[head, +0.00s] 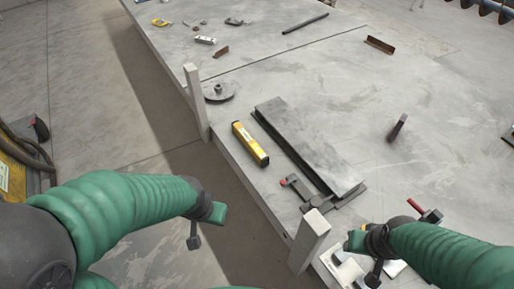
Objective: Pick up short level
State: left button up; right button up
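The short level (250,144) is a yellow bar with dark ends. It lies flat on the grey table near its left edge, beside a dark steel plate. My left gripper (207,228) is off the table's left side, below and to the left of the level and apart from it. Its fingers are spread and nothing is between them. My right gripper (363,258) is over the table's near corner, to the lower right of the level. Its fingers look spread and I see nothing held, though a white bracket lies just behind it.
The dark steel plate (308,148) lies right of the level. Two upright posts, one far (196,103) and one near (309,241), stand along the table edge. A round flange (218,92), a clamp (298,187) and a red-handled tool (424,211) lie around. The table's right middle is mostly clear.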

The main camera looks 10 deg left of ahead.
aim_at(262, 159)
jog(key=k+j+u, duration=0.1)
jog(key=k+u, duration=0.2)
jog(key=k, duration=0.4)
jog(key=i+j+u, duration=0.1)
jog(key=i+u, duration=0.2)
jog(key=u, duration=0.15)
jog(key=i+u, duration=0.6)
jog(key=u, duration=0.25)
jog(key=i+z, duration=0.45)
jog(key=i+j+z, duration=0.15)
jog(key=i+z, duration=0.3)
jog(key=i+j+z, duration=0.45)
jog(key=l+z, duration=0.1)
jog(key=z, duration=0.5)
jog(key=i, duration=0.1)
